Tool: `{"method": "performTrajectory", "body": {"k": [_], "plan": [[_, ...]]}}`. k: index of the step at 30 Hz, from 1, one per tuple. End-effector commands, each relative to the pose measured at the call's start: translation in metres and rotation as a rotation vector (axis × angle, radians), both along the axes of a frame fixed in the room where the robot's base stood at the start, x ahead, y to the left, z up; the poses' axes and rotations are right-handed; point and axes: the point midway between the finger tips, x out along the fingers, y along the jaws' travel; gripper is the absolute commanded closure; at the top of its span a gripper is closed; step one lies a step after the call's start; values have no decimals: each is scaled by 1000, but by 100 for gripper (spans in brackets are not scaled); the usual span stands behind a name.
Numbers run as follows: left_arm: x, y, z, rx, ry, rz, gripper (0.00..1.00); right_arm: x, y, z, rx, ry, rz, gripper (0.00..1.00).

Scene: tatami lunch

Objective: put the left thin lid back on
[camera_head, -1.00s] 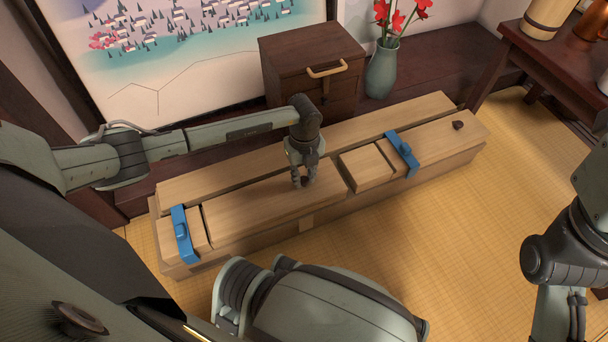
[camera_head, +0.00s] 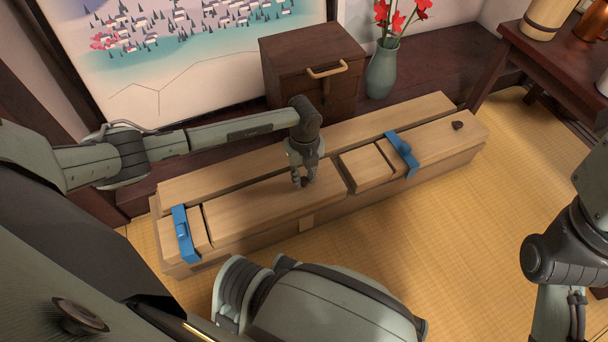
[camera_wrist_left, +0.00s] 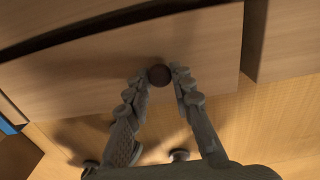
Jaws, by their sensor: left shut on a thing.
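The left thin lid (camera_head: 255,207) is a long light-wood board lying along the front left of the long wooden box (camera_head: 250,244). It also fills much of the left wrist view (camera_wrist_left: 90,80). My left gripper (camera_head: 303,183) points down over the lid's right part. In the left wrist view its fingertips (camera_wrist_left: 160,76) are shut on the small dark round knob (camera_wrist_left: 159,75) of the lid. The lid looks seated or nearly so; a height gap under it cannot be told. On my right side only arm links show at the right edge; the right gripper is out of view.
Blue clamps (camera_head: 183,233) and (camera_head: 402,152) sit across the box. A right lid (camera_head: 440,140) has its own dark knob (camera_head: 458,126). A small drawer chest (camera_head: 310,65) and a vase (camera_head: 382,72) stand behind. Open tatami (camera_head: 440,240) lies in front.

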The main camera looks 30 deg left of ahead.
Motion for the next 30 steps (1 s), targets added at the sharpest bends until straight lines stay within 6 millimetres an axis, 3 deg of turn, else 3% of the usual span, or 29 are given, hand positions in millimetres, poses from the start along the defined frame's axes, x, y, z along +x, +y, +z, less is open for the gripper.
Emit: {"method": "performTrajectory", "body": {"k": [9,10,16,25,30], "plan": [[0,0,-1,-1,-1,0,100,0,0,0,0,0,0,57],[0,0,-1,-1,-1,0,76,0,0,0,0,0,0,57],[0,0,-1,-1,-1,0,53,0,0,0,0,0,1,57],[0,0,0,-1,-1,0,53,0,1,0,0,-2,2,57],[1,0,19,0,-4,0,53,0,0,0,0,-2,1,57]]}}
